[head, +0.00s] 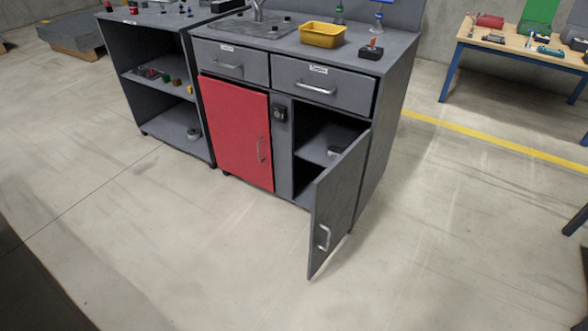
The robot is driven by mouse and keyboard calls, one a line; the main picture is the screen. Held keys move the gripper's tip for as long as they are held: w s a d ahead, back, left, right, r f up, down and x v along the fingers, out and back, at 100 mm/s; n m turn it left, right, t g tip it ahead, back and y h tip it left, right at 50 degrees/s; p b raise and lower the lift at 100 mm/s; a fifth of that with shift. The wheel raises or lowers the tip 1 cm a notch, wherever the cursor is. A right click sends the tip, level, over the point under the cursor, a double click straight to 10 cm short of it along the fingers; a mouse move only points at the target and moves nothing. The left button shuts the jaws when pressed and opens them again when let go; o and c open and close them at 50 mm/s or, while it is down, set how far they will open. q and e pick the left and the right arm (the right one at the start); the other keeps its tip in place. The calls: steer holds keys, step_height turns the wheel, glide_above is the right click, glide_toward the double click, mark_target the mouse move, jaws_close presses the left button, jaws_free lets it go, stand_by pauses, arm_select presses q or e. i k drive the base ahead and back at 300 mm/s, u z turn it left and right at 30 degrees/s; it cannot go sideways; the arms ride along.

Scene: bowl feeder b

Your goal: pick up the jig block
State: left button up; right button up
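I cannot tell for sure which thing is the jig block. A small dark block with an orange upright piece (372,48) sits on the grey counter (345,62), right of the yellow bin. A small grey-dark item (335,151) lies on the shelf inside the cabinet, partly in shadow and near the edge of the open door. Small coloured pieces (176,82) lie on the open shelf at left. Neither of my grippers is in view.
The grey cabinet door (338,205) stands open into the floor space; the red door (236,134) is shut. Both drawers look shut. A yellow bin (322,34) is on the counter. A wooden table (530,52) with tools stands at right. The front floor is clear.

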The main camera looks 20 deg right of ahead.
mark_target(336, 152)
steer(key=u, duration=0.6)
steer(key=i, duration=3)
steer(key=z, duration=1.7)
steer(key=i, duration=0.65)
steer(key=z, duration=0.65)
